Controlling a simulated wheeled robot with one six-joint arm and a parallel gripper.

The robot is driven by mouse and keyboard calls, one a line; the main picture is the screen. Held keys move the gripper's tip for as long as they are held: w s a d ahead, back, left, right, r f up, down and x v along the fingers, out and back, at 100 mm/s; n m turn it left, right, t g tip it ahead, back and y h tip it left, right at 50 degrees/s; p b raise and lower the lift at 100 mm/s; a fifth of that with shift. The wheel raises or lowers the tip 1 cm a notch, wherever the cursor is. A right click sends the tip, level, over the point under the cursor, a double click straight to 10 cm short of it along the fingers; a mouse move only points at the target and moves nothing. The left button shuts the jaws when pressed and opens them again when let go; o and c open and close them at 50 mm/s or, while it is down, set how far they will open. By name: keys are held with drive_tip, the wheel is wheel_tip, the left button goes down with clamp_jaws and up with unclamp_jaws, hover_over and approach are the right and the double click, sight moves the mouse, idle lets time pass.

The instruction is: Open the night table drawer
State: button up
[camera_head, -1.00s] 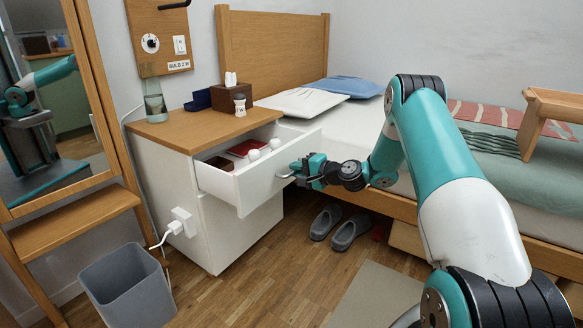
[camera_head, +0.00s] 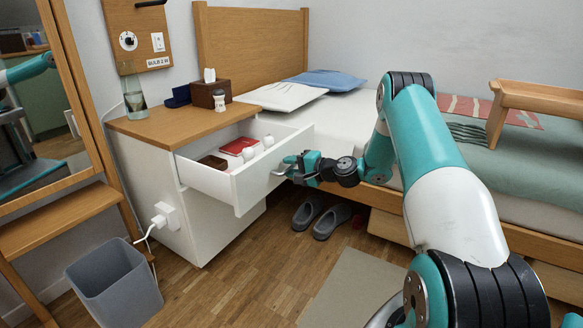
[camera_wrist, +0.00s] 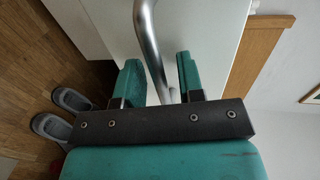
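The night table (camera_head: 150,175) is white with a wooden top. Its top drawer (camera_head: 250,187) is pulled well out, so red and brown items and two white rounded objects show inside. The metal drawer handle (camera_head: 281,170) is on the drawer front; it also shows as a curved bar in the wrist view (camera_wrist: 150,40). My gripper (camera_head: 293,165) is at the handle. In the wrist view its two teal fingers (camera_wrist: 160,78) stand apart on either side of the bar, with a narrow gap visible on each side. The lower front of the table is shut.
A grey bin (camera_head: 115,285) stands at the front left, beside a white plug (camera_head: 165,215). Grey slippers (camera_head: 320,217) lie on the floor by the bed (camera_head: 420,205). A bottle (camera_head: 134,93) and tissue box (camera_head: 208,92) stand on the tabletop.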

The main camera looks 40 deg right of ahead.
drive_tip(key=p+v, duration=0.6)
drive_tip(key=v, duration=1.1)
drive_tip(key=shift+s, duration=0.2)
drive_tip(key=shift+w+r, duration=0.1)
drive_tip(key=w+a+r+n+g+y, duration=0.2)
drive_tip(key=a+r+n+g, duration=0.15)
drive_tip(key=a, duration=0.45)
drive_tip(key=w+a+r+n+g+y, duration=0.25)
drive_tip(key=a+r+n, duration=0.2)
drive_tip(key=a, duration=0.35)
drive_tip(key=s+a+r+n+g+h+p, duration=0.1)
drive_tip(key=s+a+r+n+g, duration=0.25)
drive_tip(key=a, duration=0.45)
drive_tip(key=s+a+r+n+g+p, duration=0.1)
drive_tip(key=s+a+r+n+g, duration=0.25)
drive_tip(key=a, duration=0.45)
drive_tip(key=s+a+r+n+g+h, duration=0.1)
drive_tip(key=s+a+r+n+h, duration=0.2)
drive_tip(key=s, duration=0.6)
drive_tip(key=s+a+r+n+g+h, duration=0.1)
drive_tip(key=s+a+r+n+h, duration=0.15)
drive_tip(key=s+a, duration=0.45)
wheel_tip(320, 180, up, 39)
drive_tip(key=s+d+p, duration=0.1)
drive_tip(key=s+p, duration=0.1)
drive_tip(key=p, duration=3.6)
drive_tip(key=shift+s+d+y+p, duration=0.3)
drive_tip(key=shift+d+y, duration=0.1)
